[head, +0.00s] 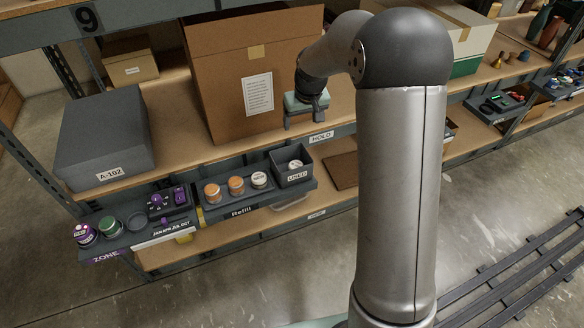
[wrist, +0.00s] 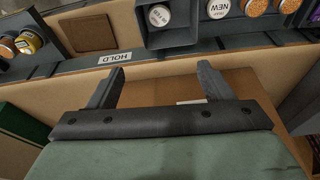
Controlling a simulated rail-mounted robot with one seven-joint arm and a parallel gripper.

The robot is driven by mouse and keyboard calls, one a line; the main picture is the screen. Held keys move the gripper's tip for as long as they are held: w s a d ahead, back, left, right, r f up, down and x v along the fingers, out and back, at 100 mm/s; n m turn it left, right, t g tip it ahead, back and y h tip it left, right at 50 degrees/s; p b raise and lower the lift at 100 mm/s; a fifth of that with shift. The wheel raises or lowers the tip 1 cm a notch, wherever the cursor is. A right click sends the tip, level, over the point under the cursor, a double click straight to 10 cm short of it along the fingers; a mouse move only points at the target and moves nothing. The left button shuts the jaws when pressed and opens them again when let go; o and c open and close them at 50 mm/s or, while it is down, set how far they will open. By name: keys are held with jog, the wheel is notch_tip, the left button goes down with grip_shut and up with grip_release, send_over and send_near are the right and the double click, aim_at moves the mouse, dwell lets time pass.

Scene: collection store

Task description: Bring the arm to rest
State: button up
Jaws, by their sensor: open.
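My gripper (head: 304,118) hangs from the bent arm in front of the shelf, at the right side of the large cardboard box (head: 228,85). In the wrist view my gripper (wrist: 160,85) shows two dark fingers spread wide apart with nothing between them. Its fingertips point toward the shelf edge with the HOLD label (head: 321,137); the label also shows in the wrist view (wrist: 111,57). I cannot tell the exact gap between the gripper and the box.
A grey box (head: 105,135) marked A-102 stands left on the shelf. A tray rail (head: 240,210) below holds orange-topped and white-topped jars and a dark USED bin (head: 303,178). A purple-capped jar (head: 84,234) stands far left. Floor rails (head: 520,275) run at right.

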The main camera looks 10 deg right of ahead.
jog(key=shift+s+r, duration=0.15)
jog(key=shift+r, duration=0.5)
jog(key=s+a+r+g+p, duration=0.1)
jog(key=s+r, duration=0.1)
jog(key=s, duration=1.5)
jog(key=s+r+m+g, duration=0.1)
jog(key=s+r, duration=0.1)
jog(key=s, duration=1.6)
jog(key=shift+s+a+r+g+p, duration=0.15)
jog(key=shift+s+a+g+p, duration=0.15)
jog(key=shift+a+g+p, duration=0.1)
